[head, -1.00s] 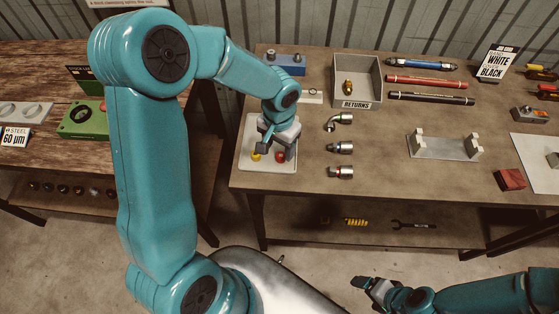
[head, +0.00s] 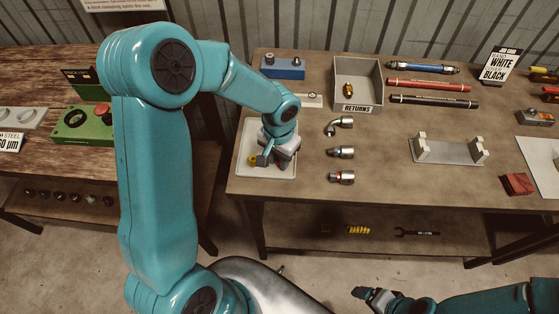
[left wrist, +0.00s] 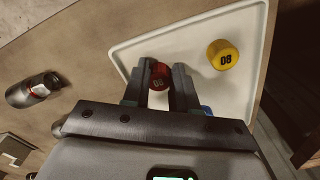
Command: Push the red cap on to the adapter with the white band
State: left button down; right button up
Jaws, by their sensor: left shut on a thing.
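The red cap (left wrist: 160,76), marked 08, is between the fingers of my left gripper (left wrist: 160,84), which is shut on it over the white tray (left wrist: 190,30). In the head view my left gripper (head: 276,160) hides the red cap above the same tray (head: 250,128). I cannot clearly make out which has a white band. My right gripper (head: 372,296) is low, off the table; its opening is unclear.
A yellow cap (left wrist: 222,54) sits on the tray, and a blue cap (left wrist: 207,110) is mostly hidden behind my finger. A returns bin (head: 357,82) and a blue block (head: 283,67) stand behind. A grey cradle (head: 448,150) is to the right.

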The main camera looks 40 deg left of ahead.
aim_at(278, 162)
pick_arm(q)
jog(key=shift+a+r+p, duration=0.1)
jog(key=shift+r+p, duration=2.25)
jog(key=shift+r, duration=1.15)
jog(key=shift+f, duration=0.1)
